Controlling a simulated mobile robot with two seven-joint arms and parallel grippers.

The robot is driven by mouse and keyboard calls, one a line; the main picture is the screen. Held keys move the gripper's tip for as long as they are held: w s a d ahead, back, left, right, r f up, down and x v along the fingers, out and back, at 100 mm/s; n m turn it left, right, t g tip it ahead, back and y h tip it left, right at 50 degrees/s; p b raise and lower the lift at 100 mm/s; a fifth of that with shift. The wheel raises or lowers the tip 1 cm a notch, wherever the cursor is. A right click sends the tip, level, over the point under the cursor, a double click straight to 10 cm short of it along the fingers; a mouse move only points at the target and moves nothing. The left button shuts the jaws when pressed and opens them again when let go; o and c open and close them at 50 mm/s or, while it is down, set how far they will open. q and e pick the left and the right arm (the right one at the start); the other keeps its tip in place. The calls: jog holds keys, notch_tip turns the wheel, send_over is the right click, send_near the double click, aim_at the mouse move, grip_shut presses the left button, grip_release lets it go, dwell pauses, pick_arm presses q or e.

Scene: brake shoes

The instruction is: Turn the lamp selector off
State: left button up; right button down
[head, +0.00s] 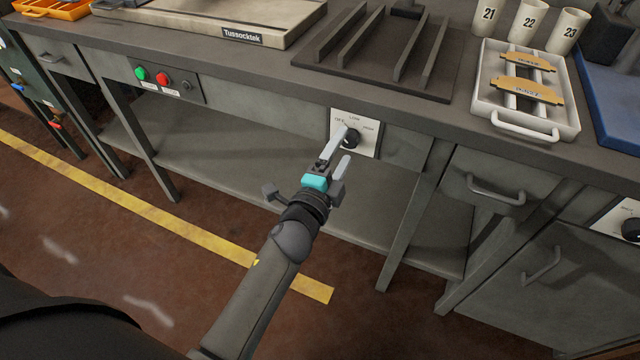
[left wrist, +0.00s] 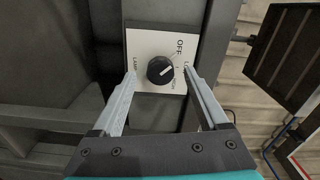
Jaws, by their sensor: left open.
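The lamp selector is a black round knob (head: 351,139) on a white plate (head: 368,125) on the bench's front apron. My left gripper (head: 342,150) is open in front of the plate. Its fingers (left wrist: 160,86) stand either side of the knob, apart from it. My right gripper is not in view.
A second knob (head: 631,229) is at the right edge. A green button (head: 140,73) and red button (head: 162,79) are on the left apron. A drawer handle (head: 497,192) juts out right of the selector. A white tray (head: 556,122) stands above on the bench.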

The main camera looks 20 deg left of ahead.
pick_arm(q)
jog(key=s, duration=1.3)
jog(key=shift+a, duration=0.2)
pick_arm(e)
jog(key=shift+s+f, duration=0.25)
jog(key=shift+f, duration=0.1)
